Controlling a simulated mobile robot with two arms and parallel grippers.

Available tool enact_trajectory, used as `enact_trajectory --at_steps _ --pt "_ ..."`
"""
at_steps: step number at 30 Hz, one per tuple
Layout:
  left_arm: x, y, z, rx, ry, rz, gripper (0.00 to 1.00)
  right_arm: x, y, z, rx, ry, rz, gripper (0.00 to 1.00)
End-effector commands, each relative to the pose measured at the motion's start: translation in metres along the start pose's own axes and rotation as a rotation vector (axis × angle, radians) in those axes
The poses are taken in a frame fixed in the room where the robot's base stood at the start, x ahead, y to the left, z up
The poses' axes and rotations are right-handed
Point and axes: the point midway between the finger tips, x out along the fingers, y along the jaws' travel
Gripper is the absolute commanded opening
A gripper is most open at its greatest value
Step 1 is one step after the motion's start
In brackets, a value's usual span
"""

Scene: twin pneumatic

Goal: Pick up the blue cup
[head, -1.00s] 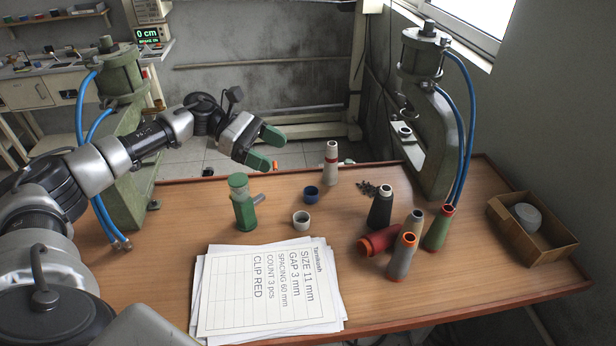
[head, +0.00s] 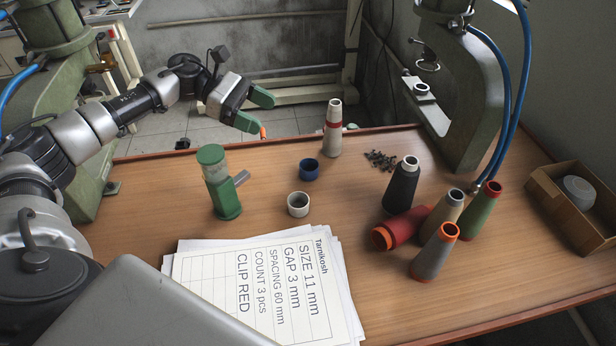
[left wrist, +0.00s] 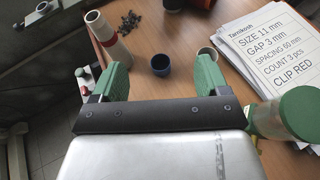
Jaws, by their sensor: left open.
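The small blue cup (head: 309,169) stands upright on the wooden table, behind and slightly right of a white cup (head: 298,204). My left gripper (head: 268,115) has green fingers, is open and empty, and hangs behind and left of the blue cup, apart from it. In the left wrist view the blue cup (left wrist: 161,65) shows beyond and between the two green fingers (left wrist: 160,82). The white cup (left wrist: 207,53) is to its right there. My right gripper is not in view.
A green-capped bottle (head: 218,183) stands left of the cups. A white cone with a red band (head: 333,128) stands behind them. Papers (head: 262,285) lie in front. A press (head: 465,80) stands at back right.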

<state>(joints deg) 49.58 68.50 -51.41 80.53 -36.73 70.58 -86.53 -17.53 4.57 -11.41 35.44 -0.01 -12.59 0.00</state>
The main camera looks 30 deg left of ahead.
Motion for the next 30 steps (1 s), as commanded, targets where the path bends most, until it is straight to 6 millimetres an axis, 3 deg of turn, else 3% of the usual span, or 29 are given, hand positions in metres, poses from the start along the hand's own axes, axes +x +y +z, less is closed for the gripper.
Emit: enact_trajectory --at_steps 1,6,12,17,24,30 --pt "0.009 -0.001 -0.021 -0.001 0.000 0.000 0.75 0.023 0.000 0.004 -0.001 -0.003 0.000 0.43" --pt "0.025 -0.003 -0.061 -0.001 0.000 0.000 0.75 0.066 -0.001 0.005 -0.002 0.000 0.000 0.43" --pt "0.037 -0.004 -0.089 0.000 0.000 0.000 0.75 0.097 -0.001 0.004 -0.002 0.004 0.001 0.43" --pt "0.049 -0.004 -0.090 0.001 -0.001 -0.003 0.75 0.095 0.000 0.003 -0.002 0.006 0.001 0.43" --pt "0.085 -0.004 -0.089 0.000 -0.001 -0.002 0.75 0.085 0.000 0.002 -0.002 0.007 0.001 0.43" --pt "0.100 -0.003 -0.090 -0.001 -0.001 -0.002 0.75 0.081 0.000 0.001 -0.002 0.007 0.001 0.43"
